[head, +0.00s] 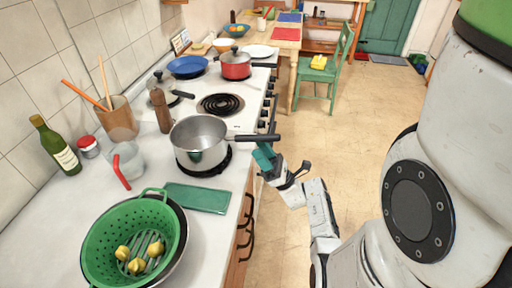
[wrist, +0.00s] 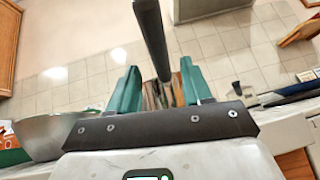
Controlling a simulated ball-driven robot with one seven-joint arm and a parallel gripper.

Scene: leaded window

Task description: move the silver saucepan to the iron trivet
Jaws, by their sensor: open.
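The silver saucepan (head: 199,142) stands upright on a dark round support at the near end of the stove. Its black handle (head: 258,137) points right, past the counter edge. My gripper (head: 264,156) is open, just below the handle in the head view, with teal fingers. In the wrist view, a dark bar that looks like the handle (wrist: 151,35) reaches down towards the gap between my open fingers (wrist: 158,88). I cannot tell whether they touch it. I cannot make out the iron trivet for certain.
A green colander (head: 103,229) with yellow fruit and a green board (head: 197,198) lie in front of the saucepan. A glass jug (head: 129,160) and a pepper mill (head: 160,111) stand left. A bare coil burner (head: 221,104) and a red pot (head: 235,68) are behind. Floor right is open.

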